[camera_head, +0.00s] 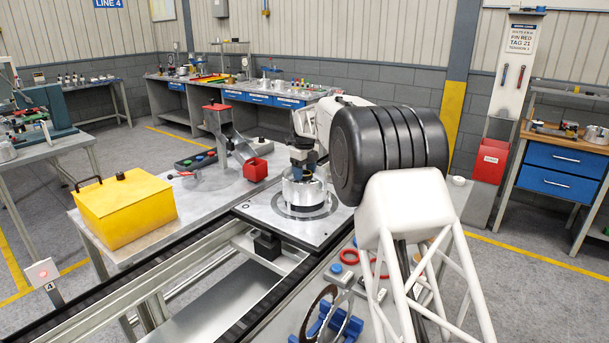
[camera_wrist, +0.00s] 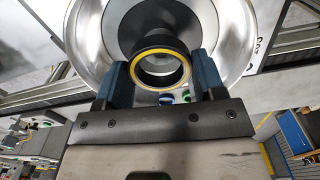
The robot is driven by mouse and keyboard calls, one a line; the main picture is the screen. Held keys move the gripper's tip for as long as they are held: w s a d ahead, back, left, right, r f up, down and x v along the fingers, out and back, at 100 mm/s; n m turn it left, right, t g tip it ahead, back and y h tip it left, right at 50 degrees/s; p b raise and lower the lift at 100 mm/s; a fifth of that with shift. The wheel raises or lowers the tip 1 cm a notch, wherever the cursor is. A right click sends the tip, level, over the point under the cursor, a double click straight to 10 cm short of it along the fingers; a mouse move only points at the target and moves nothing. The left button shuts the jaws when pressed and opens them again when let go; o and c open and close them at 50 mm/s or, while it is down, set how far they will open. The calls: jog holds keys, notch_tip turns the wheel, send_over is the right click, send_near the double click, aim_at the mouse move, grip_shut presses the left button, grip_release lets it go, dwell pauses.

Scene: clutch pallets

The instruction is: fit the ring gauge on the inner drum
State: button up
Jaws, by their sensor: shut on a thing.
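The ring gauge, a dark ring with a yellow edge (camera_wrist: 187,78), is between the fingers of my gripper (camera_wrist: 163,82) in the wrist view. My gripper is shut on it. Behind it in that view is a bright metal drum (camera_wrist: 88,35) with a dark round middle (camera_wrist: 182,14), partly hidden by the ring. In the head view the silver drum (camera_head: 303,195) stands on a square pallet plate (camera_head: 262,213), with my gripper (camera_head: 302,174) pointing down at its top. The ring and inner drum are hard to make out there. I cannot tell whether the ring touches the inner drum.
The pallet rests on a conveyor (camera_head: 165,285). Red rings (camera_head: 349,257) and blue fixtures (camera_head: 335,325) lie on the near bench, beside my arm.

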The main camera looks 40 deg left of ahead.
jog(key=shift+f, duration=0.55)
jog(key=shift+f, duration=0.6)
jog(key=o, duration=1)
notch_tip(320, 180, up, 13)
jog(key=shift+r, duration=0.1)
dwell(1.0)
